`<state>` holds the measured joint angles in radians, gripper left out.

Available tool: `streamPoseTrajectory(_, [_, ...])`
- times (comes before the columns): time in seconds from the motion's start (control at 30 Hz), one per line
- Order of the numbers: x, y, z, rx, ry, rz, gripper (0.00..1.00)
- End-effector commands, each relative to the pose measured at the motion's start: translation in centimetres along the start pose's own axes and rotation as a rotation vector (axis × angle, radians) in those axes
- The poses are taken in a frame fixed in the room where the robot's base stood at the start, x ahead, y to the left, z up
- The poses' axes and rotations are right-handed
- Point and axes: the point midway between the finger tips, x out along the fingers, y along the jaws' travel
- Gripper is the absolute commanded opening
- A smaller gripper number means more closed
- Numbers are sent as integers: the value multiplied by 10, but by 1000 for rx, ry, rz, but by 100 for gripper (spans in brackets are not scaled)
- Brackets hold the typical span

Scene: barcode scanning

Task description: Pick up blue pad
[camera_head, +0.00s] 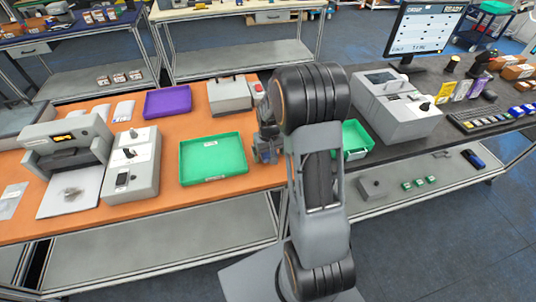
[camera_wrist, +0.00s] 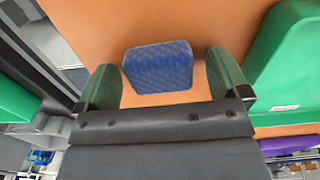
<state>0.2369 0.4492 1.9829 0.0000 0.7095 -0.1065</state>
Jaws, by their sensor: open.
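The blue pad (camera_wrist: 158,66) is a textured, rounded block on the orange table. In the wrist view it lies between the two green-padded fingers of my gripper (camera_wrist: 164,80), with a gap on each side. My gripper is open and empty. In the head view my gripper (camera_head: 268,152) is low over the right end of the orange table, beside my arm. I cannot make out the pad clearly there.
A green tray (camera_head: 184,176) stands left of my gripper, with a purple tray (camera_head: 167,102) behind it. Another green tray (camera_head: 368,134) is partly hidden by my arm. A grey machine (camera_head: 400,108) stands on the dark table at right. Bare orange surface (camera_wrist: 205,22) surrounds the pad.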

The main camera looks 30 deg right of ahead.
Motion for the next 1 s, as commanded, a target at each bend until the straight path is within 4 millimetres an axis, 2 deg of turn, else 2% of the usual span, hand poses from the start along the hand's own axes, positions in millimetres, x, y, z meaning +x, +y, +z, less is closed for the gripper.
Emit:
streamPoseTrajectory(0.27, [2,0,0,0,0,0,93])
streamPoseTrajectory(0.8, [1,0,0,0,0,0,41])
streamPoseTrajectory(1.0, [1,0,0,0,0,0,41])
